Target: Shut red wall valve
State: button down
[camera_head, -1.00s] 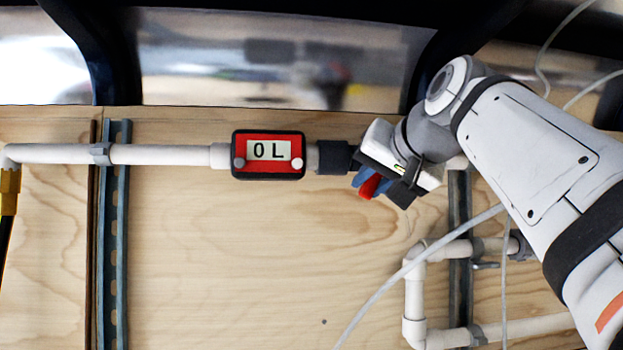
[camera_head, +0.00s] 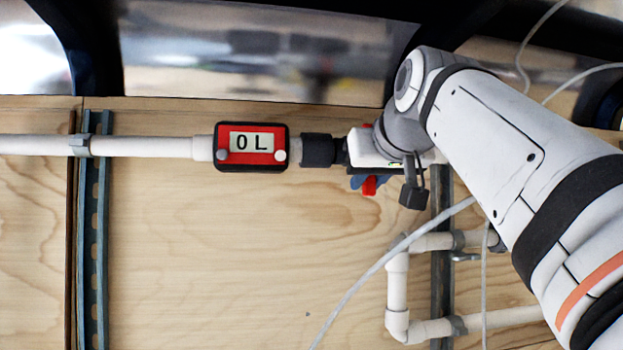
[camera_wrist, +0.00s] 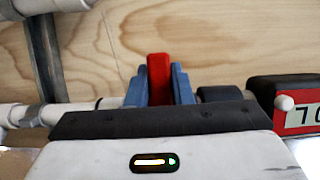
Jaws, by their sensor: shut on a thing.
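The red valve handle (camera_wrist: 159,78) stands between the two blue fingers of my gripper (camera_wrist: 159,90) in the wrist view, and the fingers are shut on it. The handle appears to stand across the line of the white pipe. In the head view, only small red parts of the handle (camera_head: 369,186) show beside the gripper (camera_head: 363,182). My wrist and gripper body hide most of the valve. A black fitting (camera_head: 317,150) joins the pipe just left of the gripper.
A metal rail (camera_head: 95,240) runs down the wooden wall. A lower white pipe (camera_head: 398,285) and a loose pale cable (camera_head: 372,270) lie below my arm.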

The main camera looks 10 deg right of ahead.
jog(key=c, duration=1.3)
grip_release()
jog(key=v, duration=0.7)
jog(key=shift+s+r+b, duration=0.2)
jog(key=shift+s+b, duration=0.15)
jog(key=shift+b, duration=0.05)
